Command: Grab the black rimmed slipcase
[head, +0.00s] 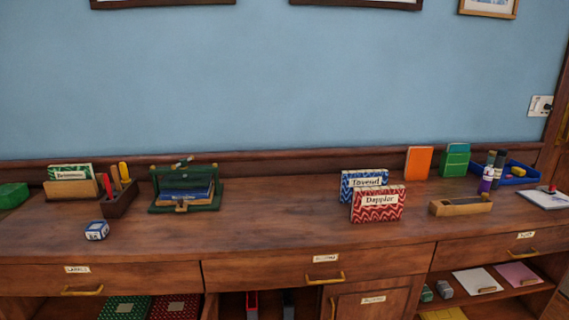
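No slipcase with a clearly black rim can be made out at this size. Two patterned, labelled cases that could be slipcases stand upright right of the middle of the wooden counter: a red zigzag one (377,204) in front and a blue one (350,185) behind it, partly hidden. A green patterned labelled case (70,171) stands at the left in a wooden holder (72,190). Neither of my grippers is in view.
The counter (270,227) is clear in its middle. An orange book (419,163), a wooden box (460,207) and a blue tray (520,176) are at right. Drawers and shelves lie below.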

